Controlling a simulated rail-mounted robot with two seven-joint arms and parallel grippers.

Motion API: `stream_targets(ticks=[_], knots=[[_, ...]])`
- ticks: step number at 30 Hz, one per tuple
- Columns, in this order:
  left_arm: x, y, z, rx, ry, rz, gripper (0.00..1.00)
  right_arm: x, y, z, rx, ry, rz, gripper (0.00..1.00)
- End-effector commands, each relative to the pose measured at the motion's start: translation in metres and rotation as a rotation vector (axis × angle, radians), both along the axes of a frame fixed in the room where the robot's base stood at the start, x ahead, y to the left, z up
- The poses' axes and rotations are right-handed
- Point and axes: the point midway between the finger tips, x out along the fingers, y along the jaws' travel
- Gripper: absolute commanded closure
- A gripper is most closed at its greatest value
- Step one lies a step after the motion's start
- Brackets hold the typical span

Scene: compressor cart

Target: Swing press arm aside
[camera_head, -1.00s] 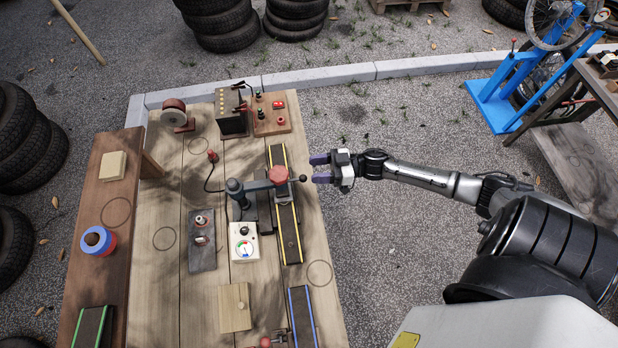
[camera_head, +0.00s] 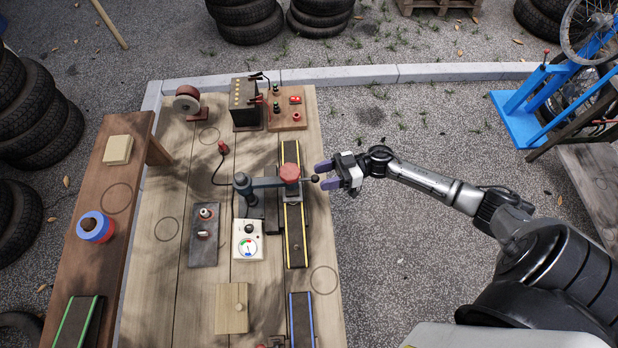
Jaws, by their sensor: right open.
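The press arm (camera_head: 266,182) is a dark grey bar that reaches right from its round post (camera_head: 242,184) on the wooden table. Its red head (camera_head: 290,173) sits over the yellow-edged track (camera_head: 295,228). A short handle with a dark ball knob (camera_head: 315,178) sticks out to the right of the head. My right gripper (camera_head: 322,174) is open, its two purple fingers pointing left, at the knob. The knob appears between or just at the fingertips; I cannot tell whether they touch. My left gripper is not in view.
A white gauge box (camera_head: 247,240) and a grey plate with switches (camera_head: 204,235) stand left of the track. A black box (camera_head: 245,104) and a wooden block with red and green buttons (camera_head: 287,110) stand at the back. A blue-edged track (camera_head: 302,318) lies in front.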

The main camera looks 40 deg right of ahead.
Motion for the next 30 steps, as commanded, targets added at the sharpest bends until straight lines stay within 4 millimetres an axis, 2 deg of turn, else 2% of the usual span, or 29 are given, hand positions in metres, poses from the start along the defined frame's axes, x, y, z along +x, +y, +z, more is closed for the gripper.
stream_targets(ticks=[3,9,23,30], knots=[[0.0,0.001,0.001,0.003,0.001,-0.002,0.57,0.008,0.017,0.001,0.002,-0.001,0.001,0.48],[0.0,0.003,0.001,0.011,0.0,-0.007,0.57,0.017,0.034,0.0,0.001,0.0,0.001,0.48],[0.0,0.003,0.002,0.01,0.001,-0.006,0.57,0.021,0.042,0.0,-0.001,0.0,0.0,0.48],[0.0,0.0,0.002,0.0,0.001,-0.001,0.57,0.021,0.042,0.0,0.0,0.0,0.0,0.69]])
